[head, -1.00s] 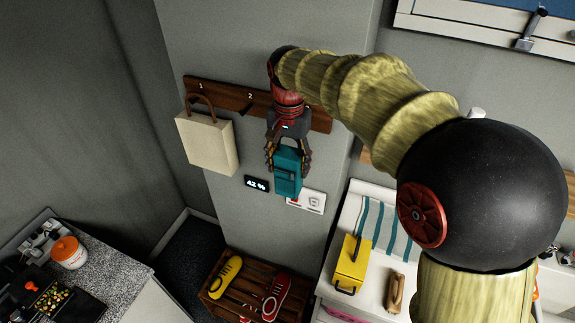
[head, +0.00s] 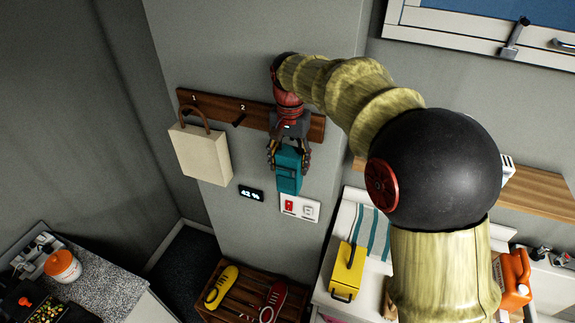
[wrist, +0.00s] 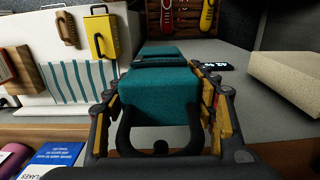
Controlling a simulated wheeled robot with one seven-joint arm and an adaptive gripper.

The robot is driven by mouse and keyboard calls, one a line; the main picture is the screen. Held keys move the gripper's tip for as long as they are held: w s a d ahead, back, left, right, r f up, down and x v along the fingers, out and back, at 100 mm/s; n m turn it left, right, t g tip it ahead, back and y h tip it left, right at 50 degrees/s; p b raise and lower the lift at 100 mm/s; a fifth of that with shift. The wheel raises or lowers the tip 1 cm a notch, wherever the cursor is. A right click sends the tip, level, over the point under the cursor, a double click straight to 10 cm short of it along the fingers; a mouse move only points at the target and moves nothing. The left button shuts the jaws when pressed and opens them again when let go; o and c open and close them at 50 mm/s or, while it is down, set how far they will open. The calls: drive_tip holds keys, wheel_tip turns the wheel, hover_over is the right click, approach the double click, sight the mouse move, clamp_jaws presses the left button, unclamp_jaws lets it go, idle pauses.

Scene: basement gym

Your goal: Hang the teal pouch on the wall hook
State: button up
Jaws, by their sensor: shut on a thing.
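The teal pouch (head: 288,172) hangs below my gripper (head: 289,158), in front of the wall pillar. My gripper points down and is shut on the pouch's upper part. In the wrist view the pouch (wrist: 160,92) lies between the fingers, with a dark handle loop (wrist: 124,128) toward the camera. The wooden hook rail (head: 216,110) runs behind my gripper. A dark peg (head: 239,121) under the number 2 is bare. My gripper hides the rail's right part, so I cannot tell whether the loop touches a hook there.
A cream bag (head: 200,152) hangs at number 1. Below are a 42 % display (head: 251,193), a switch panel (head: 300,207) and a crate with shoes (head: 240,292). A yellow box (head: 347,270) stands on the white surface at right.

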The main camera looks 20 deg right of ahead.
drive_tip(key=shift+w+d+f+p, duration=0.1)
drive_tip(key=shift+w+d+p, duration=0.15)
drive_tip(key=shift+w+d, duration=0.3)
drive_tip(key=shift+w+d+p, duration=0.2)
drive_tip(key=shift+w+d, duration=0.15)
drive_tip(key=shift+w, duration=0.3)
